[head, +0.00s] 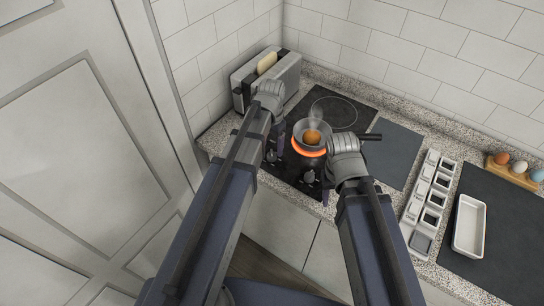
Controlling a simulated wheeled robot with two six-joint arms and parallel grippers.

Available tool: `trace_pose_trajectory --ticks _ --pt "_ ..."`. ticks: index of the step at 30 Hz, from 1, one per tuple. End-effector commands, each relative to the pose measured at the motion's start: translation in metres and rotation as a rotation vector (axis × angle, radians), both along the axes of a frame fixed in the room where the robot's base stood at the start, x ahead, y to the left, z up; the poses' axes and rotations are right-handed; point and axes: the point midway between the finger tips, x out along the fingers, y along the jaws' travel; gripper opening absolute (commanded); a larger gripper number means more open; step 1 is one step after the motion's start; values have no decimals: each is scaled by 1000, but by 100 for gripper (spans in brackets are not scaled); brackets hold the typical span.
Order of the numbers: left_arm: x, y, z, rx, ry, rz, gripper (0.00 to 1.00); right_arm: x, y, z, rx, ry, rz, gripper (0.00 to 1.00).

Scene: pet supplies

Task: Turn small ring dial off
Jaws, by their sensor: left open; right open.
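A black cooktop (347,98) is set in the speckled counter. A small pot (313,130) with orange-brown contents and a dark handle stands on a glowing orange ring, and steam rises from it. Dials sit along the cooktop's front edge: one at the left (271,156) and one further right (309,177). I cannot tell from their marks which ring each serves. My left gripper (274,143) is open above the left dial, its fingers partly hidden by its wrist. My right gripper (325,188) is open, just right of the right dial and apart from the pot.
A toaster (286,75) with a bread slice stands at the back left. To the right are a dark board (395,150), a rack of white compartments (415,210), a white dish (469,226) and an egg holder (513,176). A tiled wall closes the back.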

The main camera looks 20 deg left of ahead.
Motion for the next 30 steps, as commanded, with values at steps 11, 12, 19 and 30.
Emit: trace_pose_trajectory --ticks 11,12,19,30 --pt "0 0 -41 0 0 0 73 0 0 -41 0 0 -1 50" --pt "0 0 -41 0 0 0 73 0 0 -41 0 0 -1 50" --pt "0 0 -40 0 0 0 73 0 0 -40 0 0 -1 50" --pt "0 0 -40 0 0 0 31 0 0 -40 0 0 0 50"
